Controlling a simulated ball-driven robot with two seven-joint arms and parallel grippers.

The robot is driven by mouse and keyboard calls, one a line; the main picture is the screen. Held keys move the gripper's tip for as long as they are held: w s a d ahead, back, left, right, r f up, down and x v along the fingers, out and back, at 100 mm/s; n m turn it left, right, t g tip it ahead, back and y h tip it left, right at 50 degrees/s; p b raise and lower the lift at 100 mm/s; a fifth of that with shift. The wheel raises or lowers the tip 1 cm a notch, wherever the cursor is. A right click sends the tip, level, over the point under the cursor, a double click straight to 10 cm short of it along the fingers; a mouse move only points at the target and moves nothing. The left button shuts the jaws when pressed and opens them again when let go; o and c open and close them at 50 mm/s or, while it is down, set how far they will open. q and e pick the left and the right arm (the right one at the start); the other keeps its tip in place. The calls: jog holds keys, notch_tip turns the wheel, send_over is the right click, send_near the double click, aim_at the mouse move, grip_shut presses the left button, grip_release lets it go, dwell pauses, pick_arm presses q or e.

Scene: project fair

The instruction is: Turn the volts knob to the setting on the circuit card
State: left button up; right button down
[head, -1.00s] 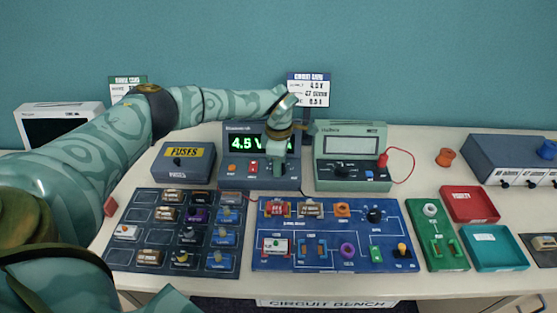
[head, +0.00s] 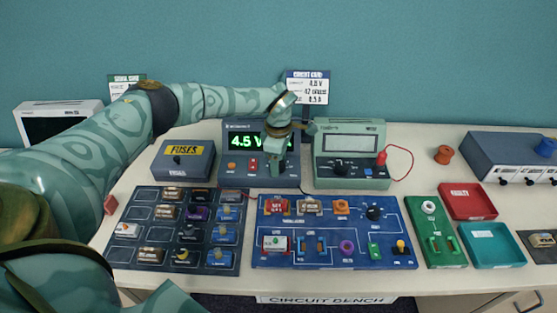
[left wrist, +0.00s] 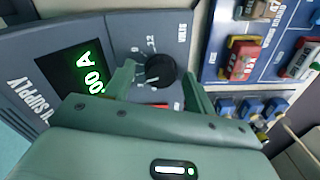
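The power supply (head: 233,178) stands at the back of the bench, and its green display (head: 245,141) reads 4.5 V. Its black volts knob (left wrist: 160,69) shows in the left wrist view, with scale marks around it. My left gripper (head: 276,158) is in front of the supply's right part. In the left wrist view its fingers (left wrist: 159,78) are open, one on each side of the knob, with gaps between. The circuit card (head: 308,87) stands behind; its top line looks like 4.5 V, but the print is small. My right gripper is not in view.
A multimeter (head: 350,153) with a red lead stands right of the supply, close to my left gripper. A fuses box (head: 184,160) is on its left. A parts board (head: 135,210) and blue circuit board (head: 330,232) lie in front.

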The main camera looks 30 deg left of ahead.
pick_arm(q)
notch_tip(320, 180, up, 16)
jog(key=p, duration=0.2)
jog(key=shift+r+p, duration=0.15)
jog(key=shift+p, duration=0.15)
dwell(0.5)
